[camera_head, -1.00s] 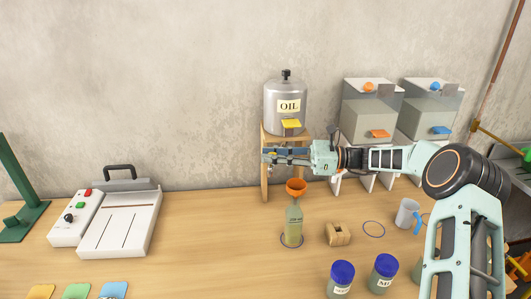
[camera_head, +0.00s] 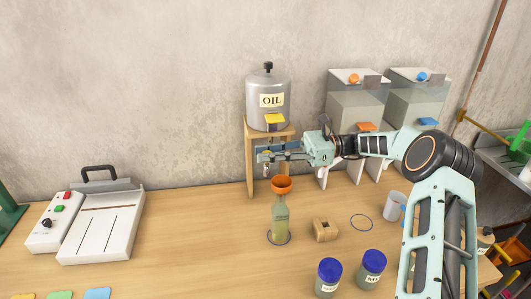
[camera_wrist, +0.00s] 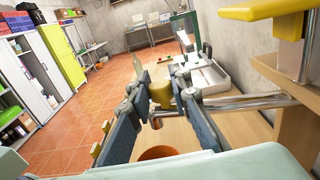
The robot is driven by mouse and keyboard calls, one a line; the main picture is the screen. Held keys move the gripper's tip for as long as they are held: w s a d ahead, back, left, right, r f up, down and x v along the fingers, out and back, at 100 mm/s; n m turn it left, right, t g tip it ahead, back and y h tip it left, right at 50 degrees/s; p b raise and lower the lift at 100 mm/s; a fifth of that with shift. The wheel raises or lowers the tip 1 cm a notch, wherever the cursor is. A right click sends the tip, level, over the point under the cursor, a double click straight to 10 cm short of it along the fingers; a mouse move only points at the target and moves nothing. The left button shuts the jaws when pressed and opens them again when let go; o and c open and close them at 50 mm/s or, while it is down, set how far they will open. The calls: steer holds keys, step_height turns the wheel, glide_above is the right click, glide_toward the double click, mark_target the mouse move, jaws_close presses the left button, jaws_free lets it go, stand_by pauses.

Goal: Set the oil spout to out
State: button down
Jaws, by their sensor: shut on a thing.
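The silver oil tank (camera_head: 267,93) stands on a wooden stand (camera_head: 250,160) by the wall, with a yellow lever (camera_head: 275,120) at its front. My gripper (camera_head: 265,157) is below the lever, at the front of the stand. In the wrist view, the metal oil spout (camera_wrist: 240,102) runs from the stand in between my fingers, and its brass end (camera_wrist: 160,92) shows between them. My gripper is shut on the spout; the exact contact is partly hidden. An orange funnel (camera_head: 281,184) sits in a bottle (camera_head: 280,220) below, slightly right of my fingertips.
A wooden block (camera_head: 325,229), two blue-lidded jars (camera_head: 329,275) (camera_head: 372,268) and a grey mug (camera_head: 395,206) stand to the right of the bottle. Two dispensers (camera_head: 355,105) (camera_head: 415,104) stand behind my arm. A white sealer (camera_head: 103,225) is at left, with clear table between.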

steer(key=shift+r, duration=0.1)
steer(key=c, duration=1.7)
jaws_free()
steer(key=shift+c, duration=0.2)
steer(key=shift+d, duration=0.1)
steer(key=v, duration=1.1)
steer(key=shift+d, duration=0.4)
steer(key=shift+w, duration=0.15)
